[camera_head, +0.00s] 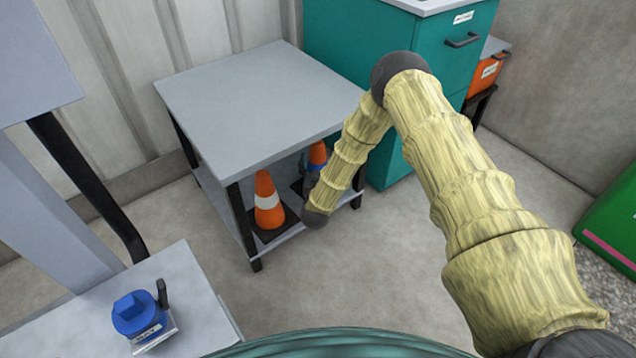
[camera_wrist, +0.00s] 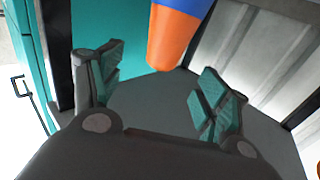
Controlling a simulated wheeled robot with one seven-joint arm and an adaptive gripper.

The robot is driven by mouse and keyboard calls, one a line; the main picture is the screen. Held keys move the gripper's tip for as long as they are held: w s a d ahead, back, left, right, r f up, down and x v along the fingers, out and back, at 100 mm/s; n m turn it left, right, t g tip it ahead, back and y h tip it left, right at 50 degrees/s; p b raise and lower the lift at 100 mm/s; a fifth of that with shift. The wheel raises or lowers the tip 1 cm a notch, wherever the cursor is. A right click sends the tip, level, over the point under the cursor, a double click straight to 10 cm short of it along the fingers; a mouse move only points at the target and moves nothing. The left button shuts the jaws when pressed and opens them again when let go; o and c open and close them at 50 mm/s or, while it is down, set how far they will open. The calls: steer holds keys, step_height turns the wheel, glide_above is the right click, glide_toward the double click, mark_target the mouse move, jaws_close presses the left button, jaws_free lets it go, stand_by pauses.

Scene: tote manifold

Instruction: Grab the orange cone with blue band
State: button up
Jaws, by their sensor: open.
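The orange cone with a blue band (camera_head: 317,157) stands on the lower shelf of a grey table, partly hidden behind my arm. In the wrist view, its orange tip and part of the blue band (camera_wrist: 182,26) show at the top, with the tip pointing down in the picture. My gripper (camera_wrist: 161,80) is open, with its two teal-padded fingers on either side below the cone's tip. The cone touches neither finger in view.
An orange cone with a white band (camera_head: 267,203) stands on the same shelf at left. The table's grey top (camera_head: 250,105) hangs over both cones, with black legs at the corners. A teal cabinet (camera_head: 440,60) stands close behind at right.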

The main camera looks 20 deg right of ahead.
mark_target(317, 149)
steer(key=shift+b+x, duration=1.5)
steer(key=shift+x, duration=2.9)
steer(key=shift+a, duration=0.2)
jaws_close()
